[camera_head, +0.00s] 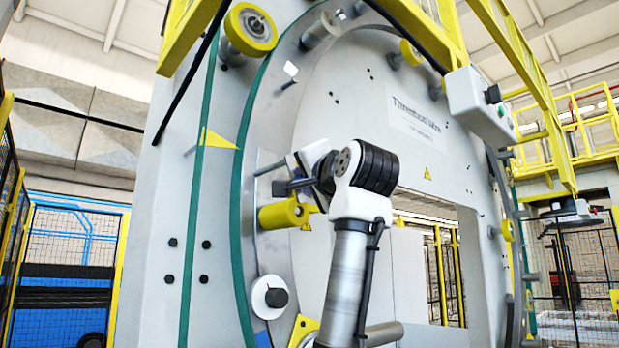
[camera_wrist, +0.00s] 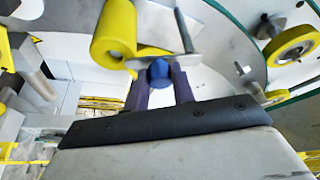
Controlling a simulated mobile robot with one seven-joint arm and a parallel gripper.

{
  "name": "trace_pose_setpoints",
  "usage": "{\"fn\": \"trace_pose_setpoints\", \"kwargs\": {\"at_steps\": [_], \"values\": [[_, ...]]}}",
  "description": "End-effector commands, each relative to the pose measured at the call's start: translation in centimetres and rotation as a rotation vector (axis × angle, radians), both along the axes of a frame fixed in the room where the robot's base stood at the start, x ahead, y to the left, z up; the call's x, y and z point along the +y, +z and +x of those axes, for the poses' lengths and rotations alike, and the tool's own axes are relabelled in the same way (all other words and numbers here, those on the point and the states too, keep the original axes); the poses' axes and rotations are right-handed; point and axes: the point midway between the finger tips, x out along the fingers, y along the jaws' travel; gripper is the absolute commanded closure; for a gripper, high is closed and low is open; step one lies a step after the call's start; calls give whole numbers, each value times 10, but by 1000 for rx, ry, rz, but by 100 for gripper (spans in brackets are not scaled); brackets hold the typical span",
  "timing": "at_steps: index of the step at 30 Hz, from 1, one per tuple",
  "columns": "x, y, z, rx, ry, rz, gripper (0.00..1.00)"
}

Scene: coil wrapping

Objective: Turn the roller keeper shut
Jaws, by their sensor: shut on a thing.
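A yellow roller (camera_head: 283,215) sits on the inner side of the ring, and its hollow end shows in the wrist view (camera_wrist: 113,32). A thin grey bar (camera_wrist: 184,30) stands beside it, meeting a pale crosspiece (camera_wrist: 178,62) near a round blue knob (camera_wrist: 159,70). These look like the roller keeper, but how they join is partly hidden. My gripper (camera_wrist: 160,78) is shut on the blue knob, one dark finger on each side. In the head view my gripper (camera_head: 291,187) is just above the roller, and my wrist hides part of it. I cannot tell the keeper's exact angle.
The large grey ring (camera_head: 255,120) with a green edge surrounds the work spot. Another yellow roller (camera_head: 250,29) is at its upper left, and a white disc with a black hub (camera_head: 270,297) is below. A grey control box (camera_head: 481,108) hangs at right.

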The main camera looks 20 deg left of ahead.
Motion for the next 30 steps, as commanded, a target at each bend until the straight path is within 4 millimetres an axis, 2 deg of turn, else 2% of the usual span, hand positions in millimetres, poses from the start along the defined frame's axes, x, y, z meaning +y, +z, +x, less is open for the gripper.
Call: {"fn": "trace_pose_setpoints", "kwargs": {"at_steps": [7, 22, 23, 27, 30], "values": [[3, -2, -3, 62, 3, 36, 100], [3, -3, -3, 75, 4, 41, 100], [3, -3, -3, 75, 4, 41, 71], [3, -3, -3, 72, 3, 42, 53], [3, -2, -3, 71, 3, 43, 53]]}}
